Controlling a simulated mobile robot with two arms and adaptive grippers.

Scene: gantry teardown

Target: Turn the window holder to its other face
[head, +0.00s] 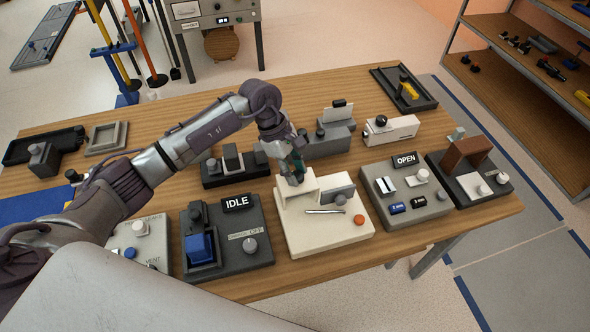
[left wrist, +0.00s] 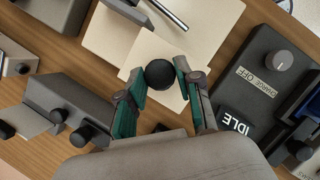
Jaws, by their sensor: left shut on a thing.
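A cream block (head: 300,190), which I take to be the window holder, stands at the back left of a cream base unit (head: 335,238) on the table. My left gripper (head: 295,174) points down over it. In the left wrist view my left gripper (left wrist: 160,76) has its two green-sided fingers on either side of a round black knob (left wrist: 159,74), shut on it. Cream surfaces of the holder (left wrist: 170,98) show around the knob. The gripper hides the knob in the head view. I cannot tell which face is turned out. My right gripper is not in view.
Beside the cream unit stand a grey unit with an IDLE sign (head: 236,202) and one with an OPEN sign (head: 405,160). A grey plate (head: 338,193) and a metal rod (head: 326,212) are on the base. A cream block with a black knob (head: 390,130) stands behind.

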